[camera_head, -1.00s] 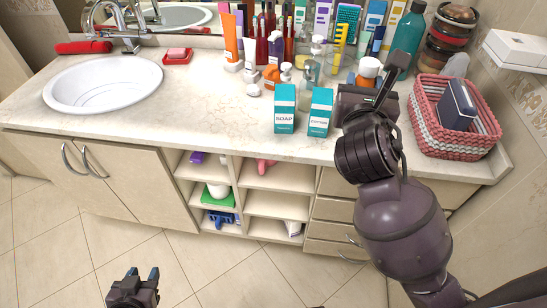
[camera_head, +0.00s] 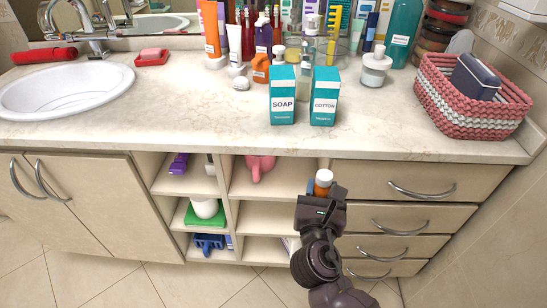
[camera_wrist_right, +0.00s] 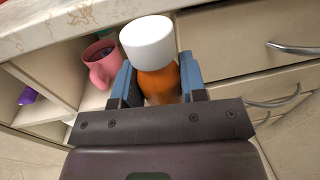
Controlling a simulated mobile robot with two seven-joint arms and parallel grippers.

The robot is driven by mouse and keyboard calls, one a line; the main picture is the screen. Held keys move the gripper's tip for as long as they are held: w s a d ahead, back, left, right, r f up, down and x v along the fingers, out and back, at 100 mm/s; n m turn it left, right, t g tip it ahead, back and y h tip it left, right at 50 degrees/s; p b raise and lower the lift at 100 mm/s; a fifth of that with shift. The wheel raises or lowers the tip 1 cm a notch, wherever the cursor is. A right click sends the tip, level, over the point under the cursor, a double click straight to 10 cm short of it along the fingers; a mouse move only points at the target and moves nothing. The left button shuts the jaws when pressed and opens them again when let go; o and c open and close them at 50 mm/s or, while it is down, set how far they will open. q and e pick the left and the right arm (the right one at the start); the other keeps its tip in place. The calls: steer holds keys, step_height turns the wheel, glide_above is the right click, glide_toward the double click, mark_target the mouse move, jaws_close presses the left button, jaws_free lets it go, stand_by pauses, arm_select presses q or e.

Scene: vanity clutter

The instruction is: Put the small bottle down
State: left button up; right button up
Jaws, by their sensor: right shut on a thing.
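The small bottle is orange with a white cap; it shows in the head view (camera_head: 323,181) and in the right wrist view (camera_wrist_right: 150,42). My right gripper (camera_head: 318,190) is shut on it, with the blue-grey fingers on both sides of the orange body in the wrist view (camera_wrist_right: 158,85). The bottle looks roughly upright, in front of the open shelves (camera_head: 272,208) below the counter, near their right edge. The bottle's underside is hidden by the gripper. My left gripper is not in view.
A pink mug (camera_wrist_right: 101,62) stands in the upper shelf compartment close by. Drawers (camera_head: 405,190) lie right of the shelves. The counter (camera_head: 180,105) above overhangs them; soap (camera_head: 283,98) and cotton (camera_head: 324,98) boxes stand near its front. A pink basket (camera_head: 470,115) sits at right.

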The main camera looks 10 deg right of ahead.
steer(key=a+f+n+t+y+b, duration=0.1)
steer(key=a+f+n+y+b, duration=0.15)
steer(key=f, duration=0.65)
steer(key=shift+m, duration=0.45)
steer(key=x, duration=1.4)
steer(key=shift+w+a+f, duration=0.25)
steer(key=shift+f, duration=0.05)
steer(key=x, duration=0.3)
steer(key=shift+w, duration=0.15)
steer(key=shift+w+d+f+b, duration=0.1)
steer(key=shift+w+f+b, duration=0.15)
steer(key=shift+b, duration=0.1)
steer(key=shift+s+f, duration=0.1)
steer(key=shift+f, duration=0.1)
steer(key=shift+r, duration=0.2)
steer(key=shift+f, duration=0.25)
steer(key=o, duration=0.8)
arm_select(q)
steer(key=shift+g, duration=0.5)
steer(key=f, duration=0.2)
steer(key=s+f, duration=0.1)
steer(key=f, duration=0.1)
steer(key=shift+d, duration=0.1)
arm_select(e)
steer(key=shift+o, duration=0.6)
steer(key=shift+r, duration=0.15)
